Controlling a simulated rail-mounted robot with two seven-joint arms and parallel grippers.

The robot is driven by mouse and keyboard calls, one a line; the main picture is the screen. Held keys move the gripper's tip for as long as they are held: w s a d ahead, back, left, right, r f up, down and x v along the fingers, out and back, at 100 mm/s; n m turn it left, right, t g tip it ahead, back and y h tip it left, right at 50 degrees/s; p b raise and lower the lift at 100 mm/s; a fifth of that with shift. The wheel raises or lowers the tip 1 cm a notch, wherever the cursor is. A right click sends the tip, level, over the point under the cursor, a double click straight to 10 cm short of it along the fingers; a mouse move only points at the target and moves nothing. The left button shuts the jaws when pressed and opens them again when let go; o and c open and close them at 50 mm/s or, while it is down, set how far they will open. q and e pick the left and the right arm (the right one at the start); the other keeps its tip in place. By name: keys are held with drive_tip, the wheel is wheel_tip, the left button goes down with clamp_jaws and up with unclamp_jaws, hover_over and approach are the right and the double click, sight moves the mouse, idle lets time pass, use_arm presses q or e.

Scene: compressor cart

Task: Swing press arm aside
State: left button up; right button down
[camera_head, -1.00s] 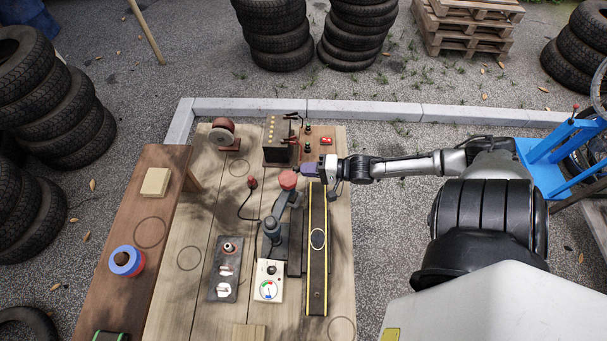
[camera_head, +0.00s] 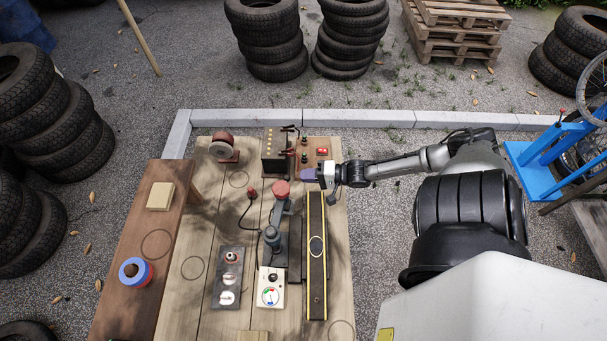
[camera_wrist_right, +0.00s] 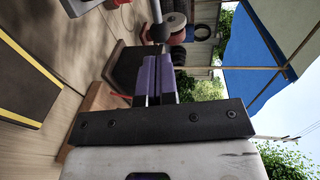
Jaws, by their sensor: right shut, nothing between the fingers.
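The press arm (camera_head: 275,222) is a grey lever on a dark post, with a red round knob (camera_head: 281,188) at its far end. It stands near the middle of the wooden bench (camera_head: 205,255), behind the white gauge box. My right gripper (camera_head: 304,174), with purple fingers, is just right of and slightly beyond the knob. A small gap shows between them in the head view, though depth is hard to judge. Its fingers are closed together with nothing between them, which the right wrist view also shows (camera_wrist_right: 157,68). My left gripper is out of view.
A yellow-edged dark strip (camera_head: 316,275) lies right of the press. A dark box (camera_head: 274,155) and a board with a red switch (camera_head: 322,151) stand beyond my gripper. The gauge box (camera_head: 270,289) and a switch panel (camera_head: 228,276) are nearer.

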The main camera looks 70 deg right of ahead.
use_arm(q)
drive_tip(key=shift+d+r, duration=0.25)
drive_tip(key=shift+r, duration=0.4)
use_arm(e)
drive_tip(key=d+v, duration=0.1)
drive_tip(key=v, duration=0.9)
drive_tip(key=shift+s, duration=0.3)
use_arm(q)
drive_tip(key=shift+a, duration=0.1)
use_arm(e)
drive_tip(key=shift+r, duration=0.1)
